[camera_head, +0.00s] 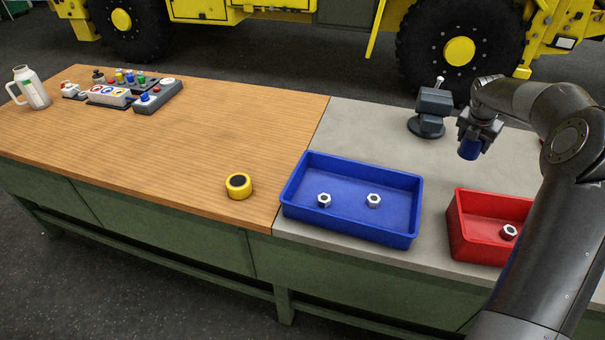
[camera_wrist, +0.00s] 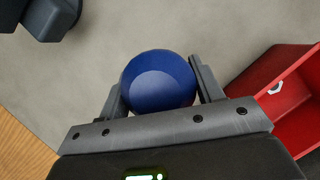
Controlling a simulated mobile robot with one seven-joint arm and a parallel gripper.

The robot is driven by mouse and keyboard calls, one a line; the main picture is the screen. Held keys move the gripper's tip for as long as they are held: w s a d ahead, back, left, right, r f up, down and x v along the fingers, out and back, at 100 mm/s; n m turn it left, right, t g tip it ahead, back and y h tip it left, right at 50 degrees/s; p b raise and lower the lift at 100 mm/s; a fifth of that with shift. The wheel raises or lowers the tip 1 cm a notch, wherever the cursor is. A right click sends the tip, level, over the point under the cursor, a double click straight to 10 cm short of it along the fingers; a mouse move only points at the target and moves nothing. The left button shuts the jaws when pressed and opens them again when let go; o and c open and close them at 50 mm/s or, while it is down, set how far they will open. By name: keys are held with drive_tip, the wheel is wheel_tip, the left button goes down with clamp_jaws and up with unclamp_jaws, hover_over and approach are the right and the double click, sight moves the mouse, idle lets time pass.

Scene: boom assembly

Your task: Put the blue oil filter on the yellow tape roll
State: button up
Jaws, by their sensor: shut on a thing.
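The blue oil filter (camera_head: 470,149) is between the fingers of my gripper (camera_head: 478,138), above the grey part of the bench at the right. In the wrist view the filter (camera_wrist: 158,82) shows its round blue end, with one finger of my gripper (camera_wrist: 160,88) on each side. My gripper is shut on it. The yellow tape roll (camera_head: 238,186) lies flat on the wooden part of the bench near its front edge, with a dark centre. It is well to the left of my gripper and does not show in the wrist view.
A blue tray (camera_head: 345,222) with two nuts stands between the tape roll and my gripper. A red bin (camera_head: 480,250) with a nut is at the right. A dark vise (camera_head: 431,112) stands behind. Control boxes (camera_head: 158,97) and a white jug (camera_head: 31,88) are far left. The wood around the roll is clear.

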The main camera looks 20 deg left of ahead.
drive_tip(key=s+a+r+n+y, duration=0.1)
drive_tip(key=a+n, duration=0.1)
drive_tip(key=a, duration=0.8)
drive_tip(key=s+a+r+n, duration=0.1)
drive_tip(key=a, duration=0.9)
drive_tip(key=n+y, duration=0.3)
drive_tip(key=n, duration=0.4)
hover_over(239, 176)
drive_tip(key=s+d, duration=0.1)
drive_tip(key=s, duration=0.1)
wheel_tip(239, 176, down, 4)
drive_tip(key=f, duration=0.1)
drive_tip(key=shift+a, duration=0.25)
drive_tip(key=shift+f, duration=2)
drive_tip(key=shift+f, duration=0.15)
drive_tip(key=o, duration=1.2)
drive_tip(key=shift+c, duration=0.2)
